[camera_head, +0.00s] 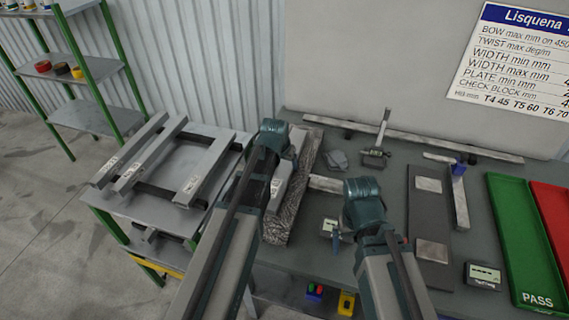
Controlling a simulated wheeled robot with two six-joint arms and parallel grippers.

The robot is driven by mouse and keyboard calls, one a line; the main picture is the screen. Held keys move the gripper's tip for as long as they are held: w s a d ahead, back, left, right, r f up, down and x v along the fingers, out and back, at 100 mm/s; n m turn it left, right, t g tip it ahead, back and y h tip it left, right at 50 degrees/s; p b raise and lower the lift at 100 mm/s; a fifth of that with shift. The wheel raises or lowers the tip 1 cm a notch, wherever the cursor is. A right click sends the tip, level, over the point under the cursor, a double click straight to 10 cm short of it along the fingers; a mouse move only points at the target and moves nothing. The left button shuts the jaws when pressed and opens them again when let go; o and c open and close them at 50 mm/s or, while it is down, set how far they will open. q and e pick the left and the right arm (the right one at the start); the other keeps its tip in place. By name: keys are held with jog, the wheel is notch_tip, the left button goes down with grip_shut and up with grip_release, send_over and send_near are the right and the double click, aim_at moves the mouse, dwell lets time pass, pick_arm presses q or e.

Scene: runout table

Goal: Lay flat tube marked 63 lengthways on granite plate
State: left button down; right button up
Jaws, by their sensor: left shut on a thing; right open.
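A speckled grey granite plate (273,232) lies lengthways on the bench, partly hidden behind my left arm. A light grey flat tube (288,183) with a white label lies over it, roughly along its length. I cannot read the label, nor tell whether the tube touches the plate. My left gripper (283,155) is over the tube's far part and shut on it; its fingertips are mostly hidden. My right gripper (360,205) is open and empty over the bench, right of the plate; its fingers are hard to make out.
More labelled tubes (147,158) lie on a rack at left. A hammer-like tool (375,153), a small display device (329,228), a dark plate (428,215) and another display block (483,275) are on the bench. Green (520,235) and red (552,205) trays stand at right.

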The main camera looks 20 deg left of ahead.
pick_arm(q)
grip_release()
jog(key=shift+r, duration=0.15)
pick_arm(e)
jog(key=shift+r, duration=0.15)
pick_arm(q)
jog(key=p+v, duration=1.3)
jog(key=shift+s+r, duration=0.2)
pick_arm(e)
notch_tip(320, 180, up, 12)
jog(key=shift+r, duration=0.25)
pick_arm(q)
jog(key=shift+f, duration=0.15)
pick_arm(e)
jog(key=shift+f, duration=0.2)
pick_arm(q)
jog(key=b+x, duration=1.3)
jog(key=shift+w+f, duration=0.15)
jog(key=shift+w, duration=0.05)
pick_arm(e)
notch_tip(320, 180, down, 12)
jog(key=shift+f, duration=0.15)
